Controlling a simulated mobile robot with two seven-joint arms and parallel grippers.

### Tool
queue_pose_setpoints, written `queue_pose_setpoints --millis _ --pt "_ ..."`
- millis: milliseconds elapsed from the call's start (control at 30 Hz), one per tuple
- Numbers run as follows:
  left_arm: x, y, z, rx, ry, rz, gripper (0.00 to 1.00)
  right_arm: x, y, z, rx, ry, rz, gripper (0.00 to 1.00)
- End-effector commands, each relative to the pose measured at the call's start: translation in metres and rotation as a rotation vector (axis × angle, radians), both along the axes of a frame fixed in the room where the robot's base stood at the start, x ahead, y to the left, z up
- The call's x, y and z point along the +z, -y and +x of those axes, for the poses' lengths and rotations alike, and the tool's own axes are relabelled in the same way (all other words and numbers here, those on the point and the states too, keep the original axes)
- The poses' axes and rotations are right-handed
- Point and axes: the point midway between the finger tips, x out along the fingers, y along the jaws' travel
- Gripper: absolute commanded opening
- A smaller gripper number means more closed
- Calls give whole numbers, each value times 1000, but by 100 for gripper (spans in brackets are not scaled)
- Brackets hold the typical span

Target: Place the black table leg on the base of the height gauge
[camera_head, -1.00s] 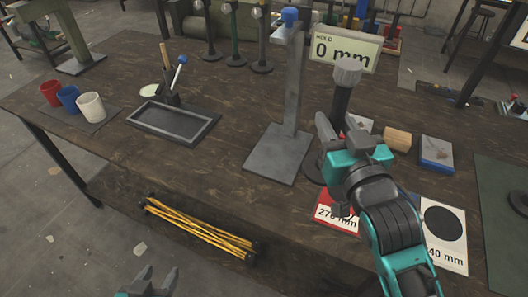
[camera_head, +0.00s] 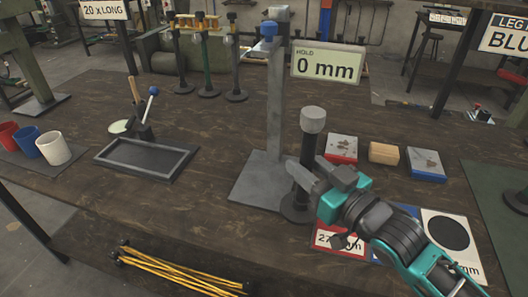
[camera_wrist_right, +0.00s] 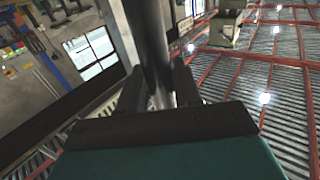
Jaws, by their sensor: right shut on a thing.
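The black table leg (camera_head: 309,150) stands upright, with a grey cap on top and a round dark foot (camera_head: 296,211). My right gripper (camera_head: 322,178) is shut on its lower shaft; the dark shaft also shows between the fingers in the right wrist view (camera_wrist_right: 147,40). The height gauge has a grey column (camera_head: 275,105), a flat grey base (camera_head: 256,191) and a display (camera_head: 328,65) reading 0 mm. The foot is at the right front edge of the base in the picture; I cannot tell whether it touches anything. My left gripper is out of view.
A dark tray (camera_head: 147,160) and cups (camera_head: 54,148) stand left. Yellow rods (camera_head: 180,272) lie at the front edge. Red (camera_head: 341,149) and blue (camera_head: 426,164) boxes flank a wooden block (camera_head: 383,153). Number cards (camera_head: 447,236) lie under my right arm. Table between tray and gauge is clear.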

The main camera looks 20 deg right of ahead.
Motion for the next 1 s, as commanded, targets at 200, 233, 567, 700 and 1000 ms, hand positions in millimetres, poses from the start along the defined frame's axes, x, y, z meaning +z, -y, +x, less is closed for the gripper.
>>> queue_pose_setpoints --millis 200,233,567,700,1000 --pt "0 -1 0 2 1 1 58 4 -14 42 1 9 2 0" --pt "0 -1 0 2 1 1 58 3 -16 48 0 7 1 0" --pt "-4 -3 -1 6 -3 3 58 2 -37 111 0 5 0 0" --pt "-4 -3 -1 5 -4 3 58 2 -42 124 1 5 0 0" --pt "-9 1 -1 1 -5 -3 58 -29 -42 125 0 -1 -1 0"
